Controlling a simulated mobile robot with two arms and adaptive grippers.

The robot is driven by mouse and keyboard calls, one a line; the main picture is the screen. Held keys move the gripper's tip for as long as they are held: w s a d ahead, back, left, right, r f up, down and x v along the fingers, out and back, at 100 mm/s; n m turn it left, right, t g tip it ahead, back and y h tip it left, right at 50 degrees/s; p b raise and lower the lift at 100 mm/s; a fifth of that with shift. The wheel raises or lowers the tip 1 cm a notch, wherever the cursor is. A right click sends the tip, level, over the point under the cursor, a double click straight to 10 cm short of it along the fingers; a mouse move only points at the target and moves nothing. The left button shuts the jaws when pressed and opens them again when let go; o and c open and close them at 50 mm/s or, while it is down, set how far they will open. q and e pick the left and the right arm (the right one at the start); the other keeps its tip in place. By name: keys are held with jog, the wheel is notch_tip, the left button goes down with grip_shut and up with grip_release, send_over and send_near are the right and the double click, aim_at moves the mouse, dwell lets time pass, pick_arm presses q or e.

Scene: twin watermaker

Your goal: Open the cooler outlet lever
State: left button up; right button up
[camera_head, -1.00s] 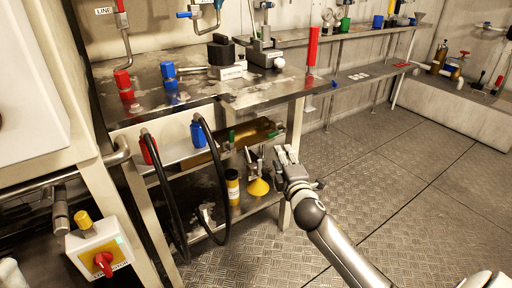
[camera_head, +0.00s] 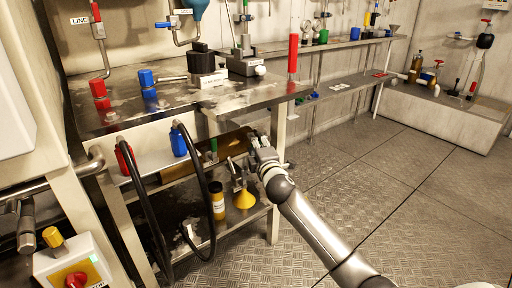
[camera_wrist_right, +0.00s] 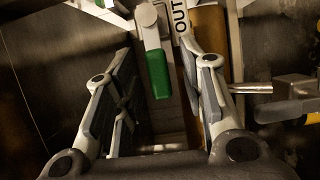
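A lever with a green handle shows in the wrist view (camera_wrist_right: 157,72), beside a label plate reading "OUT" (camera_wrist_right: 181,22); I take it as the cooler outlet lever. In the head view a small green handle (camera_head: 214,146) shows under the bench top, just left of my right gripper. My right gripper (camera_head: 254,140) is raised in front of the lower part of the bench. In the wrist view its two fingers (camera_wrist_right: 158,85) are spread, with the green handle between them in the picture. I cannot tell whether they touch it. My left gripper is out of view.
The metal bench (camera_head: 120,115) has red (camera_head: 98,92) and blue valves on top. A black hose (camera_head: 148,205) loops down its front. A yellow funnel (camera_head: 244,199) and a bottle (camera_head: 217,200) stand on the lower shelf. The floor (camera_head: 400,210) on the right is clear.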

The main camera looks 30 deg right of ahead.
jog(key=shift+w+d, duration=0.1)
jog(key=shift+w, duration=0.3)
grip_shut()
